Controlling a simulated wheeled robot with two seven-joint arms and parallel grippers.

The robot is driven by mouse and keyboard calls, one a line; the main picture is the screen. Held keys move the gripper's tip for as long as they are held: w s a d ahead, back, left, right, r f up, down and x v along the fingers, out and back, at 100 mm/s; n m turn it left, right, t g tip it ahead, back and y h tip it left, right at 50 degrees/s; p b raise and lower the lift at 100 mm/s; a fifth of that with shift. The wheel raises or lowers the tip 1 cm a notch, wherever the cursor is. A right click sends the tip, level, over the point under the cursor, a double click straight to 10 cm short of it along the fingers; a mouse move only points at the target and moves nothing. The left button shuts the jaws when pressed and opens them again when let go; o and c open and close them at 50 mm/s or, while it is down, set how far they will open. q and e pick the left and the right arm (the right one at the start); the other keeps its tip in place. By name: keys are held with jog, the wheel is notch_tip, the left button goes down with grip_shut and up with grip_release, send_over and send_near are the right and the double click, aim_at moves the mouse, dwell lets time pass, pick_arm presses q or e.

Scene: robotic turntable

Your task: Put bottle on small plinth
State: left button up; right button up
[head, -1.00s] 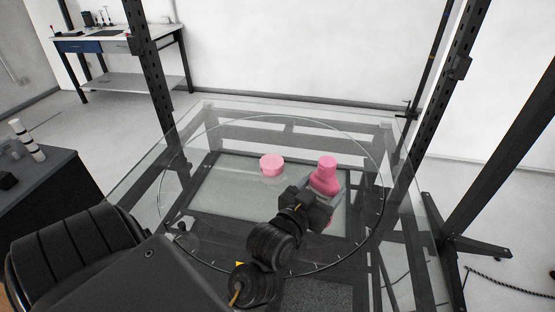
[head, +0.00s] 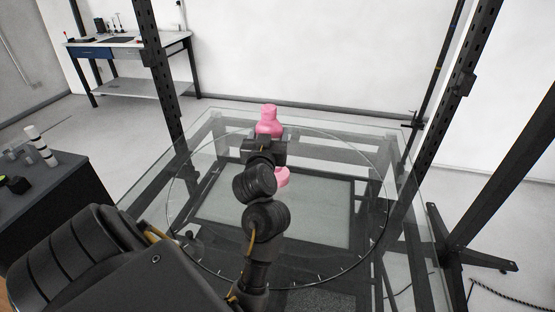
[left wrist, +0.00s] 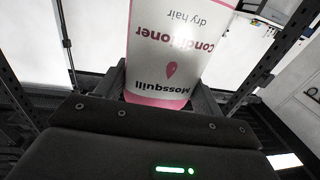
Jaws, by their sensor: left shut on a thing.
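The pink bottle (head: 269,121) is upright in the head view, above the far half of the glass turntable. My left gripper (head: 268,139) is shut on it; the gripper hides the bottle's lower part. In the left wrist view the bottle (left wrist: 176,50) fills the top middle between the fingers, with a white label reading "Conditioner" upside down. The small pink plinth (head: 283,177) stands on the turntable just nearer than the bottle, partly hidden behind my left wrist. I cannot tell the gap between bottle and plinth. My right gripper is not in view.
The round glass turntable (head: 345,200) is clear around the plinth, inside a dark metal frame with uprights (head: 455,95). A dark cabinet (head: 60,200) with small objects stands at left. A workbench (head: 130,42) is far behind.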

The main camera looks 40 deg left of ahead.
pick_arm(q)
jog(key=w+a+f+p, duration=0.2)
jog(key=w+a+f, duration=0.4)
jog(key=w+f, duration=0.5)
jog(key=shift+a+f, duration=0.4)
jog(key=shift+f, duration=0.45)
jog(key=o, duration=1.2)
jog(key=shift+s, duration=0.1)
